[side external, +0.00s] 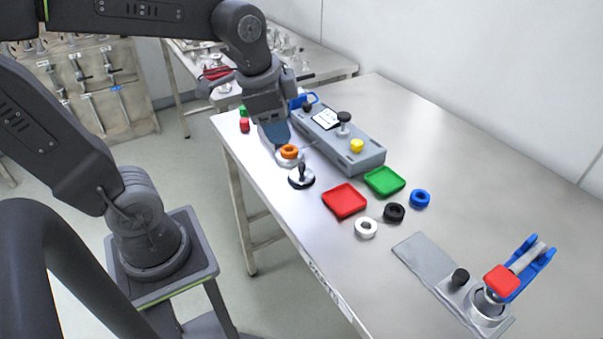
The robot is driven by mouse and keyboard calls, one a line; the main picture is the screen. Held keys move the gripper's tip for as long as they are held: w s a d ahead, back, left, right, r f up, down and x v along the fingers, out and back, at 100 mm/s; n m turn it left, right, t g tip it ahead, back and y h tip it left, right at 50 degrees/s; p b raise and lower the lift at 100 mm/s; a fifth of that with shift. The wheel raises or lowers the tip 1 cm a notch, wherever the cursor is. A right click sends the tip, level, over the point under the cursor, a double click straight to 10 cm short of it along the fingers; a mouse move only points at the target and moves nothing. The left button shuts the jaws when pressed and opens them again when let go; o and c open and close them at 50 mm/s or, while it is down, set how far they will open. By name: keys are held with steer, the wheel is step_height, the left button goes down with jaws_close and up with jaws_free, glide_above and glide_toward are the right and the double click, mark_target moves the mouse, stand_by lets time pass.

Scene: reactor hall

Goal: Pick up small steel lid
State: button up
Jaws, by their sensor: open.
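A small steel lid (301,181), a round shiny disc with a black upright knob, lies on the steel table near its left edge. My gripper (276,143) points down just behind and to the left of the lid, apart from it. Its jaws are open, and I see nothing held between them. An orange ring (289,151) sits on a pale round piece right by my fingertips; whether the fingers touch it I cannot tell. The gripper partly hides the table behind it.
A grey box (365,162) with knobs stands behind the lid. Red (345,201) and green (385,181) trays lie to its right, near white, black and blue rings. A clamp fixture (486,300) stands at the front right. Small red (244,125) and green cylinders stand at the far left.

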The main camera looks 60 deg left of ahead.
steer(key=w+a+f+m+g, duration=0.35)
steer(key=w+a+m, duration=0.25)
steer(key=w+m, duration=0.25)
glide_toward(302, 164)
steer(key=shift+m, duration=0.35)
step_height(302, 164, down, 5)
steer(key=shift+f, duration=0.2)
steer(key=shift+s+a+f, duration=0.1)
steer(key=shift+a+f, duration=0.05)
steer(key=shift+f, duration=2.4)
jaws_close()
